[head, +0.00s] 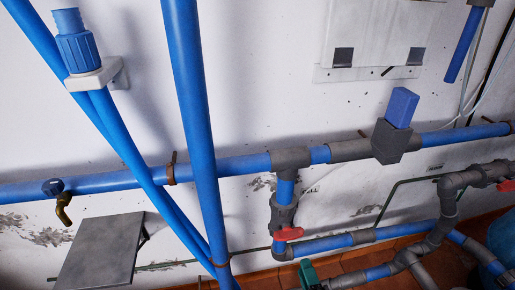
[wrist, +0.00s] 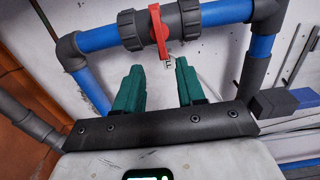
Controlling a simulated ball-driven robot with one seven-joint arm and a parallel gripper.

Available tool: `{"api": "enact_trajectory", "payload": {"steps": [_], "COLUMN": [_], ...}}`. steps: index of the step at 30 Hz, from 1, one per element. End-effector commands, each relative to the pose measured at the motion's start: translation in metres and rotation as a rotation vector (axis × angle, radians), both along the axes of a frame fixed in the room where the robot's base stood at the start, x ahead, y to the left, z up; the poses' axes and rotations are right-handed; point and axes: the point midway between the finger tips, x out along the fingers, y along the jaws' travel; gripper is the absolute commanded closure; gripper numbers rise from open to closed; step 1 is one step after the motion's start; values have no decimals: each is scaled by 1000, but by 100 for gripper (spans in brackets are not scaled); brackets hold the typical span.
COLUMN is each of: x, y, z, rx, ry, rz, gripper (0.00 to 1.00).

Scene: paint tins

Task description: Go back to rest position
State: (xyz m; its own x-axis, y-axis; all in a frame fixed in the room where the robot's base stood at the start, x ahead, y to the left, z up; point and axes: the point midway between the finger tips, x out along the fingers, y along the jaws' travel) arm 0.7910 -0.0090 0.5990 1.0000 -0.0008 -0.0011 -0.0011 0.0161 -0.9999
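My gripper (wrist: 159,68) shows in the wrist view with its two green fingers apart and nothing between them. The fingers point toward a white wall with blue and grey pipes. A red valve handle (wrist: 159,32) shows beyond the fingertips; I cannot tell whether anything touches it. In the head view only a green finger part (head: 308,274) of my gripper shows, low in the picture below the pipes. The rest of the gripper is out of that view. No paint tins can be made out for certain.
A long blue pipe (head: 110,182) crosses the wall, with an upright blue pipe (head: 190,90) in front. A red-handled valve (head: 289,234) is close above my finger. A grey panel (head: 100,252) is low left. Reddish floor (head: 345,268) shows below.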

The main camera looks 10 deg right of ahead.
Motion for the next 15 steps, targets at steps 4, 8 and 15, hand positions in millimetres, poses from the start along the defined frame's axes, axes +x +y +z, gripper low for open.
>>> {"api": "enact_trajectory", "payload": {"steps": [4, 8, 15], "x": [-1, -8, -48], "y": [5, 20, 36], "z": [1, 1, -13], "rx": [-42, -189, -595], "ry": [18, 89, 309], "rz": [37, 164, 470], "gripper": [61, 61, 61]}}
